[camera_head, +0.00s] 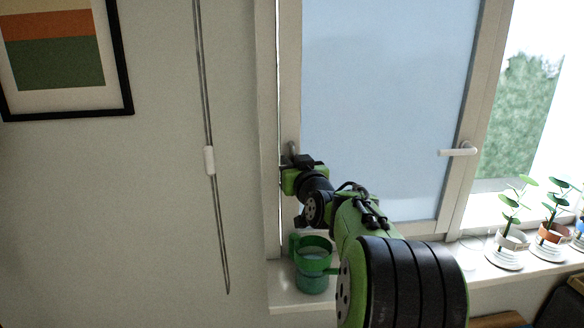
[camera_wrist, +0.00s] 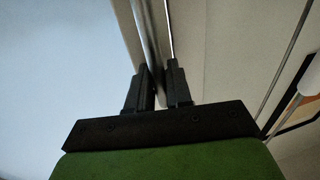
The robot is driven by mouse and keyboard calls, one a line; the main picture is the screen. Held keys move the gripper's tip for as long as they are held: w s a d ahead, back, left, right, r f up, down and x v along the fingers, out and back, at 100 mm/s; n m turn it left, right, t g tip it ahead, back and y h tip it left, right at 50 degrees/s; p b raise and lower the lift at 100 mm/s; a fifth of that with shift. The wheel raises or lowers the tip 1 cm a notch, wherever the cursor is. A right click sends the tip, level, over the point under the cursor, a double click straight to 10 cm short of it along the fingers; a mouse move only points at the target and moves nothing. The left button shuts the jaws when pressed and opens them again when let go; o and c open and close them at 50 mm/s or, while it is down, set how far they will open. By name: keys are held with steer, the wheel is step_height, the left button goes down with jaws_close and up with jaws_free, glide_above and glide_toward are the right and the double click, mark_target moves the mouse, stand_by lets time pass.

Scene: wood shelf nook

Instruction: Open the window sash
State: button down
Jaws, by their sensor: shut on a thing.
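The window sash (camera_head: 285,80) has a pale frame around a frosted blue pane (camera_head: 385,90). A grey handle (camera_head: 291,149) stands on the sash's left side. My gripper (camera_head: 300,163) is at this handle, its fingers partly hidden by my wrist. In the wrist view my gripper (camera_wrist: 162,85) is shut on a narrow grey bar (camera_wrist: 148,40) that looks like this handle. A white lever handle (camera_head: 458,150) points left, level, on the sash's right side.
Several potted plants (camera_head: 512,238) line the sill at right. A blind cord (camera_head: 208,120) hangs on the wall at left, beside a framed picture (camera_head: 62,110).

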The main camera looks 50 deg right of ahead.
steer(key=s+a+b, duration=0.1)
steer(key=b, duration=0.1)
steer(key=s+a+b, duration=0.1)
steer(key=shift+s+f+t+h+b, duration=0.15)
steer(key=shift+f+t+h+b, duration=0.15)
steer(key=shift+f+t+b, duration=0.1)
steer(key=c, duration=1.2)
jaws_free()
steer(key=shift+r, duration=0.1)
steer(key=shift+s, duration=0.1)
steer(key=b+v, duration=0.2)
steer(key=v, duration=1.3)
steer(key=shift+s+a, duration=0.1)
steer(key=shift+s, duration=0.15)
